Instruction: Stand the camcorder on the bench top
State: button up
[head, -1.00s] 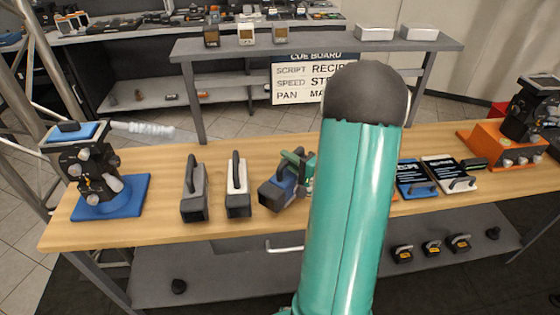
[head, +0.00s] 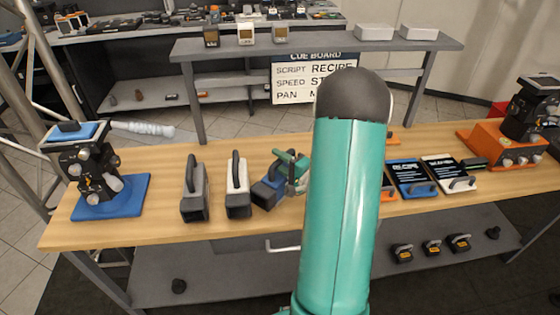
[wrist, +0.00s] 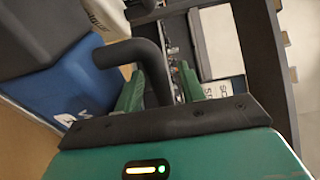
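A blue and dark grey camcorder (head: 268,193) is at the middle of the wooden bench top (head: 150,225), tilted and turned compared with its neighbours. I cannot tell whether it touches the bench. My gripper (head: 288,165) is at its handle, partly hidden behind my green arm. In the wrist view, the camcorder's blue side (wrist: 70,95) is at the left. Its black handle (wrist: 148,58) runs between the two green fingers of my gripper (wrist: 160,88), which look closed on it.
A dark grey camcorder (head: 194,195) and a white and grey one (head: 238,196) stand upright just left. A blue-based device (head: 90,170) stands at the left end. Blue and white slates (head: 412,177) and an orange-based device (head: 500,140) are at the right. Bare wood shows along the front edge.

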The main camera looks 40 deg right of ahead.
jog(key=shift+s+r, duration=0.15)
jog(key=s, duration=1.2)
jog(key=w+a+r+n+g+y, duration=0.1)
jog(key=a+r+n+g+y, duration=0.25)
jog(key=a, duration=0.45)
jog(key=w+a+r+n+g+y, duration=0.1)
jog(key=a+r+n+g+y, duration=0.2)
jog(key=a, duration=0.5)
jog(key=w+a+r+n+g+y, duration=0.1)
jog(key=a+n+g+y, duration=0.25)
jog(key=a, duration=0.45)
jog(key=s+a+r+n+g+h, duration=0.2)
jog(key=s+a+n+g+h, duration=0.25)
jog(key=s+a+g, duration=0.2)
notch_tip(320, 180, up, 7)
jog(key=n+t+h, duration=0.2)
jog(key=t+h, duration=0.2)
jog(key=h, duration=0.2)
jog(key=shift+s+a+n+h, duration=0.3)
jog(key=shift+s+n+h, duration=0.05)
jog(key=shift+s, duration=0.1)
